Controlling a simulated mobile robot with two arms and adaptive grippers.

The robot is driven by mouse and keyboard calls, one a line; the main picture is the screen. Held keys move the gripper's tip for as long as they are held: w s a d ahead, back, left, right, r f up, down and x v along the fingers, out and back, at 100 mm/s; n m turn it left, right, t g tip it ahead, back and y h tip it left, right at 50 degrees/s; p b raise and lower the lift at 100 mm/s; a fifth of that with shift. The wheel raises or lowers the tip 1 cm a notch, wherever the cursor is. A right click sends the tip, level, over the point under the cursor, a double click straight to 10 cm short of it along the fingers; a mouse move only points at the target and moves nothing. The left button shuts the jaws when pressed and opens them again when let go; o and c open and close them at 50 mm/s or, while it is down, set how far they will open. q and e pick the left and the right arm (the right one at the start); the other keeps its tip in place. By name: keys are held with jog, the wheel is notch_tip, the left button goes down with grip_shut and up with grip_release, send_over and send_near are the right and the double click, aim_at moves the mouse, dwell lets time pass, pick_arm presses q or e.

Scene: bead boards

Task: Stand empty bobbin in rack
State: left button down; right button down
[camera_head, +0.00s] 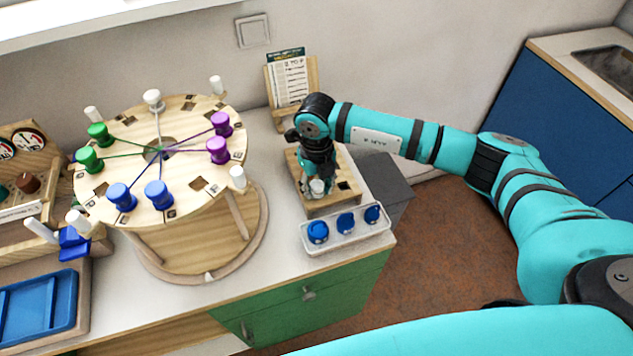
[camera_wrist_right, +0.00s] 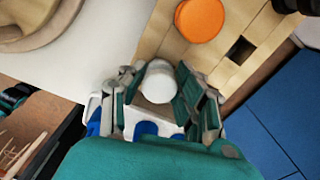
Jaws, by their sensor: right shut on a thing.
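My right gripper (camera_head: 316,180) is shut on a white empty bobbin (camera_head: 317,187) over the wooden rack (camera_head: 322,206). In the right wrist view, the bobbin's round white top (camera_wrist_right: 158,82) sits between the fingers (camera_wrist_right: 160,90), at the edge of the rack (camera_wrist_right: 222,72). I cannot tell whether its lower end is in a hole. An orange round-topped piece (camera_wrist_right: 200,18) stands in the rack, hidden by my arm in the head view. A square hole (camera_wrist_right: 241,49) in the rack is empty. My left gripper is not in view.
A white tray (camera_head: 347,240) with blue bobbins stands in front of the rack. Left is a round braiding board (camera_head: 190,138) with green, blue, purple and white bobbins. A card stand (camera_head: 311,76) is behind. White counter shows between the board and rack.

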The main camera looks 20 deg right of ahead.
aim_at(316, 183)
jog(key=shift+f, duration=0.1)
jog(key=shift+f+b, duration=0.15)
jog(key=shift+b, duration=0.15)
jog(key=c, duration=0.9)
grip_release()
jog(key=shift+c, duration=0.2)
jog(key=shift+r, duration=0.25)
notch_tip(316, 183, up, 12)
jog(key=b, duration=0.2)
jog(key=shift+b, duration=0.3)
